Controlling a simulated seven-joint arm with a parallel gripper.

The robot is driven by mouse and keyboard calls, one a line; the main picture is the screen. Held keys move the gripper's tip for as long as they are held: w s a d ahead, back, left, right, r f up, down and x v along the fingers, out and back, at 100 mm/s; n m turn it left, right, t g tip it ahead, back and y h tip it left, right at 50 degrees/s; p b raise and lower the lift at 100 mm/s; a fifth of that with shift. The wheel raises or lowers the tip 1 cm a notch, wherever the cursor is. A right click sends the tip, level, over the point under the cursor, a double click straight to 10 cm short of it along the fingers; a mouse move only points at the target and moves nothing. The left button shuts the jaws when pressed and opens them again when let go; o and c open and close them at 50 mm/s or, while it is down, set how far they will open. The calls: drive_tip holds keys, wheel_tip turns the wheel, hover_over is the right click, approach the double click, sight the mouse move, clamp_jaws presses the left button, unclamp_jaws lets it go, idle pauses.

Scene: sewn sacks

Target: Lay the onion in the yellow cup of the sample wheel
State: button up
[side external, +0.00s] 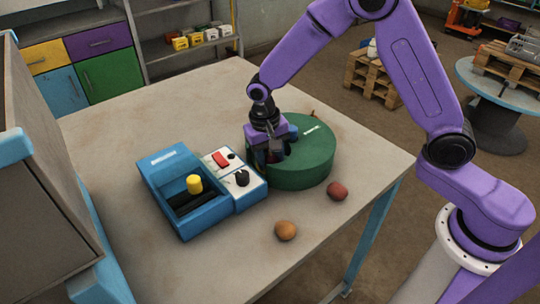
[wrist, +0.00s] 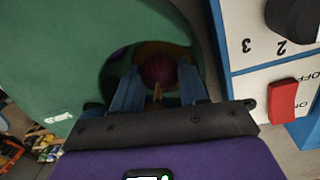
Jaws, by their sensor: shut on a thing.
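The sample wheel (side external: 310,165) is a green drum on the table, and its green top (wrist: 60,50) fills the left of the wrist view. It has a round opening in its top. My gripper (side external: 272,153) reaches down into this opening. In the wrist view, my gripper (wrist: 159,82) is shut on the dark red onion (wrist: 160,68), whose pale tip points toward the camera. Part of the yellow cup (wrist: 150,47) shows in shadow around and behind the onion. I cannot tell whether the onion touches the cup's floor. The side view mostly hides the onion behind the fingers.
A blue box (side external: 172,163) with a yellow knob, red switch and black dial stands close at the wheel's left. A red round item (side external: 337,191) and an orange-brown one (side external: 285,231) lie in front of the wheel. The table's left front is clear.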

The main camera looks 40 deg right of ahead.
drive_tip(key=shift+f, duration=0.1)
drive_tip(key=shift+f, duration=0.1)
drive_tip(key=o, duration=0.8)
drive_tip(key=shift+c, duration=0.2)
wheel_tip(320, 180, up, 12)
drive_tip(key=a, duration=0.1)
drive_tip(key=s+d+n, duration=0.3)
drive_tip(key=s+n, duration=0.2)
drive_tip(key=s, duration=0.4)
drive_tip(key=s+d+n+y, duration=0.1)
drive_tip(key=s+d+n, duration=0.3)
drive_tip(key=s, duration=0.6)
drive_tip(key=s+d+n, duration=0.4)
drive_tip(key=s+n, duration=0.2)
drive_tip(key=s, duration=0.4)
drive_tip(key=shift+r+y, duration=0.25)
drive_tip(key=shift+y, duration=0.05)
